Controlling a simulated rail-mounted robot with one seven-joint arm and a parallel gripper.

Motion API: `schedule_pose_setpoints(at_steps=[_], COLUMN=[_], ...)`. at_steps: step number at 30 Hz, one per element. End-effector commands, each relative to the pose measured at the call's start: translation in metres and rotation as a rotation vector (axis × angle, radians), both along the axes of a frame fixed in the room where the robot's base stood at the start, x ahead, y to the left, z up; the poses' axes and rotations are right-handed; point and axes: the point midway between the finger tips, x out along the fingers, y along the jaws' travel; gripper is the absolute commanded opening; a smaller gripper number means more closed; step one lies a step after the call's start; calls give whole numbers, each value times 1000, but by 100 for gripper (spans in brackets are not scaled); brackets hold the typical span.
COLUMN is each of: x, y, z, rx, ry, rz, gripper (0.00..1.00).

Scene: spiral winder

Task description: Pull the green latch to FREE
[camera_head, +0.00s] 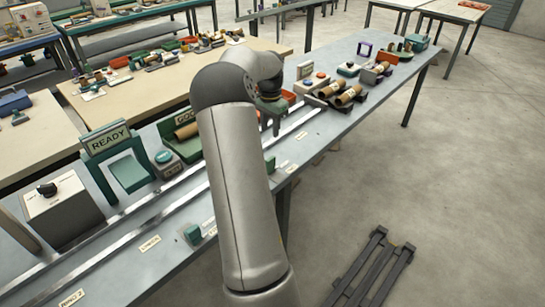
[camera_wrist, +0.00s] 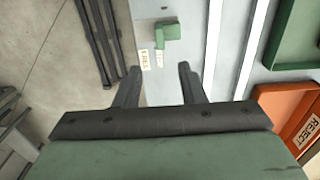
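The green latch (camera_wrist: 167,34) shows in the wrist view as a small L-shaped block on the grey bench top, beyond my fingertips. Two small pale labels (camera_wrist: 145,60) lie on the bench beside it, too small to read surely. In the head view a green block (camera_head: 270,163) shows just right of my arm, partly hidden by it, and appears to be this latch. My gripper (camera_wrist: 158,73) is open and empty, its two dark fingers apart and pointing toward the latch without touching it. In the head view the gripper (camera_head: 270,118) hangs over the bench, mostly hidden.
Metal rails (camera_head: 160,208) run along the bench. An orange REJECT tray (camera_wrist: 290,112) and a green tray (camera_wrist: 297,35) lie to the right in the wrist view. A READY sign (camera_head: 108,139) stands at left. Another green block (camera_head: 194,234) sits nearer the front. Floor is at right.

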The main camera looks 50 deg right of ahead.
Motion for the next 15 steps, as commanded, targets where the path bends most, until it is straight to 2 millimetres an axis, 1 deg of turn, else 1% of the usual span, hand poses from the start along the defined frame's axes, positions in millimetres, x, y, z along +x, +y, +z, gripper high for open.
schedule_pose_setpoints(at_steps=[1, 3, 12, 15], x=[0, -1, -1, -1], y=[1, 1, 1, 1], z=[-11, -26, -92, -111], rx=[3, 3, 4, 2], ry=[4, 5, 6, 4], rz=[-1, -1, 1, 1], gripper=[36, 36, 36, 36])
